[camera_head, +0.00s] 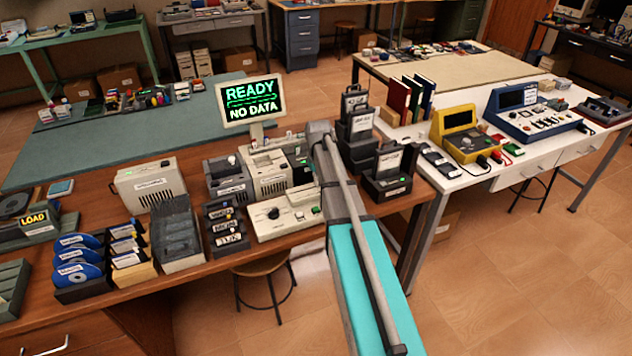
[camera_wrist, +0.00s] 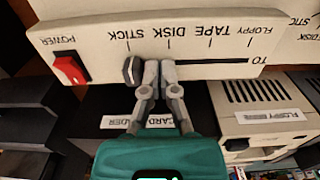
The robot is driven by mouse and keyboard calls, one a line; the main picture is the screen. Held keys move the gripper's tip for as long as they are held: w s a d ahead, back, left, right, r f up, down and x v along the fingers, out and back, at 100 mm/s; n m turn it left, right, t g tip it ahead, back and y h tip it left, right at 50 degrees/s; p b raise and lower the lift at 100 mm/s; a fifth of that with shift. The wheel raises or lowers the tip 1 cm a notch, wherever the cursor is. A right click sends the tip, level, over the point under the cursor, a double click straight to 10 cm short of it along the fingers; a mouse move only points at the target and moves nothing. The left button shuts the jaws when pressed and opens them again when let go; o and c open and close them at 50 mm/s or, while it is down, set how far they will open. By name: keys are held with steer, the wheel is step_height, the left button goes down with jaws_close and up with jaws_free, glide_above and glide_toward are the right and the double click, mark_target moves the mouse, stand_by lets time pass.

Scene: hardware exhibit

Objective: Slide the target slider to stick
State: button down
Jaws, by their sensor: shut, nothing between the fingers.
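In the wrist view, a cream panel (camera_wrist: 215,30) shows upside-down labels STICK, DISK, TAPE and FLOPPY, with tick marks along a dark slot (camera_wrist: 210,63). The slider knob (camera_wrist: 131,70), a dark grey upright piece, sits at the STICK end of the slot, about in line with the STICK tick. My gripper (camera_wrist: 160,66) is shut and empty, with its fingertips at the slot just right of the knob. The fingers are very close to the knob; I cannot tell whether they touch. In the head view my arm hides the gripper.
A red power switch (camera_wrist: 70,69) is left of the knob on the panel. A beige box with vents (camera_wrist: 262,95) and a dark box with a card label lie beyond the panel. In the head view, a monitor (camera_head: 251,98) reads READY, NO DATA above the crowded bench.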

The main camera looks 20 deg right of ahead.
steer(key=shift+a, duration=0.3)
stand_by(0.5)
steer(key=shift+r, duration=0.15)
step_height(320, 180, up, 7)
steer(key=p, duration=0.7)
stand_by(0.4)
steer(key=s+a, duration=1.7)
steer(key=s, duration=0.4)
steer(key=shift+s, duration=0.1)
stand_by(0.8)
